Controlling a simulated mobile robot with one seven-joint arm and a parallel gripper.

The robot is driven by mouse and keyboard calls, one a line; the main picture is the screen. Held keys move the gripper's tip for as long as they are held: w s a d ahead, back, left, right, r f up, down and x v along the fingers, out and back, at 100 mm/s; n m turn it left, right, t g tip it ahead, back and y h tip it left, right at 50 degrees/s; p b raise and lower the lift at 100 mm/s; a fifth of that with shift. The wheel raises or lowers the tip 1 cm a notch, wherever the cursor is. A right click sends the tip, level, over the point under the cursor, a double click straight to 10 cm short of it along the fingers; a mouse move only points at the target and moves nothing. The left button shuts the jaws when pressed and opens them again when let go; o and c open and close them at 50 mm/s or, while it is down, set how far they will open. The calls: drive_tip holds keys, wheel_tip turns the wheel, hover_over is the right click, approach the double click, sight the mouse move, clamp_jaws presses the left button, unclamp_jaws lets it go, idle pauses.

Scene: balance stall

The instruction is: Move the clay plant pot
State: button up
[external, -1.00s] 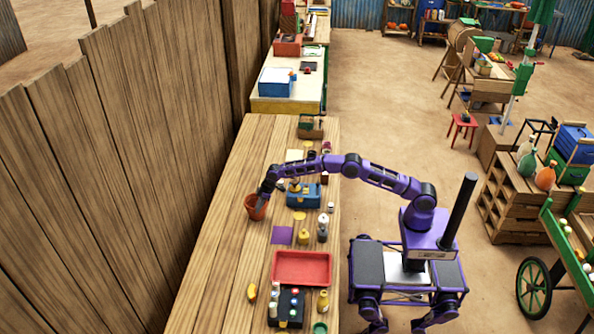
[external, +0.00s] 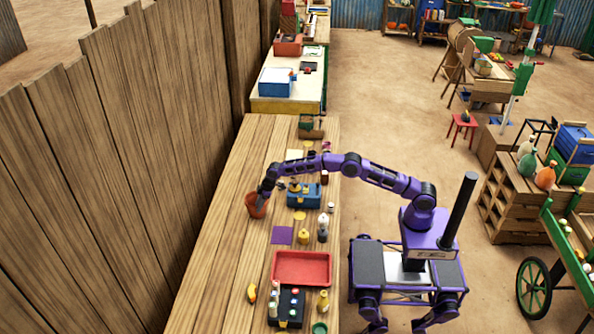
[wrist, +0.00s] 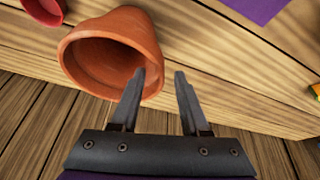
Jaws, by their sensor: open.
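My gripper (external: 261,204) is low at the pot's right side in the external view, where the arm partly covers the pot. In the wrist view the pot (wrist: 130,27) shows its open mouth at upper left. My gripper (wrist: 160,76) is open there, with the left fingertip overlapping the rim's right side and the right fingertip outside the pot. I cannot tell whether the left finger touches the pot.
A blue toolbox (external: 304,195) stands right of the pot. Several bottles and small items line the table's right edge. Bare planks lie around the mat's left.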

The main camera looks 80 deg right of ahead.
drive_tip(key=shift+r, duration=0.1)
drive_tip(key=v, duration=1.7)
drive_tip(key=shift+r, duration=0.15)
